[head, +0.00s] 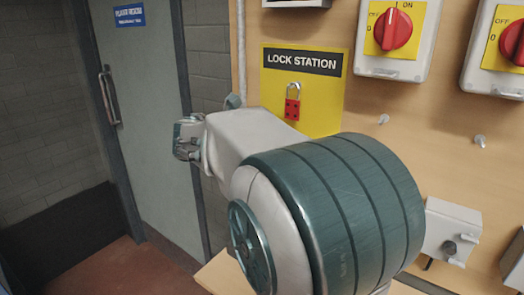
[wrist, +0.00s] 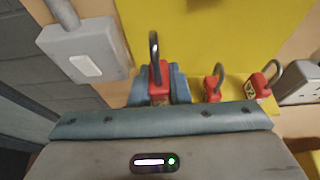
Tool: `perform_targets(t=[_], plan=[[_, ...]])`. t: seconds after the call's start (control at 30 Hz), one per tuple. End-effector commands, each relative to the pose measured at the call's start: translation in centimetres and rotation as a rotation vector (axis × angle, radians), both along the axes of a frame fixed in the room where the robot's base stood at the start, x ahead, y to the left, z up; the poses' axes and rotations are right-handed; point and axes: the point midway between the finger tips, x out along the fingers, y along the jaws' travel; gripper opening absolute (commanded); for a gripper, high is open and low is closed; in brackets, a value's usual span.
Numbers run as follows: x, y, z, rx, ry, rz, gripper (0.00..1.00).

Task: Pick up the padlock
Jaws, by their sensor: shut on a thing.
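A red padlock (wrist: 160,72) with a dark upright shackle is between the teal fingers of my gripper (wrist: 159,90) in the wrist view. The gripper is shut on its red body, and the fingers hide part of the lower body. The shackle stands free above the fingers, in front of the yellow board. In the head view my gripper (head: 187,140) is left of the yellow board, in front of the door side. I cannot make out the held padlock there.
Two other red padlocks (wrist: 213,85) (wrist: 261,84) are right of my gripper. A red lock piece (head: 292,107) hangs on the yellow lock station board (head: 320,95). A grey switch box (wrist: 84,52) is at left. Rotary switches (head: 394,29) are at upper right.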

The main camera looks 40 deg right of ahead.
Motion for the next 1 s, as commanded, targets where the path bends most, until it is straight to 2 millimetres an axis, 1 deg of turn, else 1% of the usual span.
perform_targets(t=[0.03,0.17,0.3,0.4,0.53,0.6,0.7,0.8,0.9,0.97,1.0], plan=[[-0.4,1.2,-0.1,-0.001,-0.002,0.005,0.00],[-1.4,4.4,-0.1,-0.001,-0.004,0.006,0.00],[-2.8,8.3,-0.2,-0.001,-0.003,0.006,0.00],[-3.7,10.8,-0.1,-0.001,-0.003,0.004,0.00],[-4.7,13.4,-0.1,-0.002,-0.002,0.003,0.00],[-5.0,14.4,-0.1,-0.001,-0.001,0.002,0.00],[-5.4,15.5,0.0,-0.001,-0.002,0.001,0.00],[-5.6,16.0,0.0,0.000,-0.002,0.000,0.00],[-5.5,16.1,-0.1,-0.001,-0.001,0.002,0.00],[-4.9,15.9,-0.4,-0.001,0.000,0.010,0.00],[-4.2,15.7,-0.7,-0.001,0.000,0.019,0.00]])
